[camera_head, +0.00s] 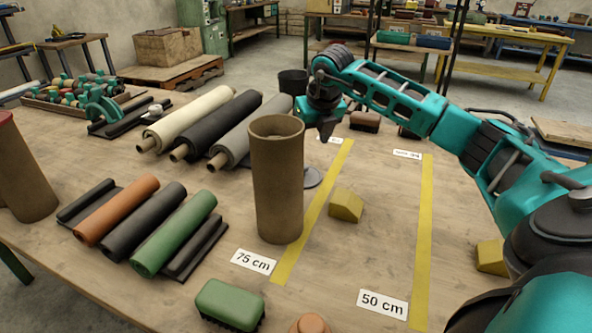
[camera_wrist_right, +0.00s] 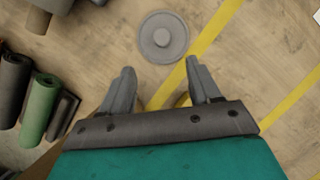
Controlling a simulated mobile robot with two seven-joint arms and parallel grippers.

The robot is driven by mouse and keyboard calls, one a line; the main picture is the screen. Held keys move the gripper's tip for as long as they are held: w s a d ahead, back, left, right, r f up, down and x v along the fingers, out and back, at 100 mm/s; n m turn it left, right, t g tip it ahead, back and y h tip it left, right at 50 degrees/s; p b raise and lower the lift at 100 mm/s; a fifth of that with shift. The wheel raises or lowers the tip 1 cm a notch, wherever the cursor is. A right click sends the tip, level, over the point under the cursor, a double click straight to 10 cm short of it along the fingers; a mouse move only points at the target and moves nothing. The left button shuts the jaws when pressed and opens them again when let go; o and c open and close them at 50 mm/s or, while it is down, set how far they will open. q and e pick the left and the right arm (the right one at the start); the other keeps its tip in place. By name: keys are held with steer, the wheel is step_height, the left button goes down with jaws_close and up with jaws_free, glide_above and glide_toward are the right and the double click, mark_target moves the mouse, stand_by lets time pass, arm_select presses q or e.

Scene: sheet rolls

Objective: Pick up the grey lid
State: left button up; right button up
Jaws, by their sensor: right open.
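The grey lid (camera_wrist_right: 163,37) is a flat round disc with a small knob at its centre. It lies on the table beside a yellow line, ahead of my right gripper's fingertips in the right wrist view. In the head view the lid (camera_head: 314,178) is partly hidden behind a tall brown tube. My right gripper (camera_wrist_right: 160,68) is open, with nothing between its fingers. In the head view this gripper (camera_head: 326,132) points down above the table, beyond the lid. My left gripper is in neither view.
The tall brown tube (camera_head: 277,190) stands upright close to the lid. White, black and grey rolls (camera_head: 245,130) lie to its left. A yellow block (camera_head: 346,205) sits between two yellow lines. A green-topped brush (camera_head: 230,305) lies in front. The table right of the lid is mostly clear.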

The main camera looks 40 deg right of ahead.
steer(key=x, duration=0.5)
steer(key=shift+s, duration=0.2)
steer(key=shift+w+d+b+x, duration=0.15)
steer(key=shift+b+x, duration=0.1)
steer(key=shift+x, duration=1.35)
steer(key=shift+w+d+b+x, duration=0.1)
steer(key=shift+b+x, duration=0.15)
steer(key=shift+x, duration=1.4)
steer(key=shift+r, duration=0.15)
steer(key=shift+c, duration=0.3)
steer(key=c, duration=1)
steer(key=shift+r, duration=0.1)
steer(key=shift+c, duration=0.2)
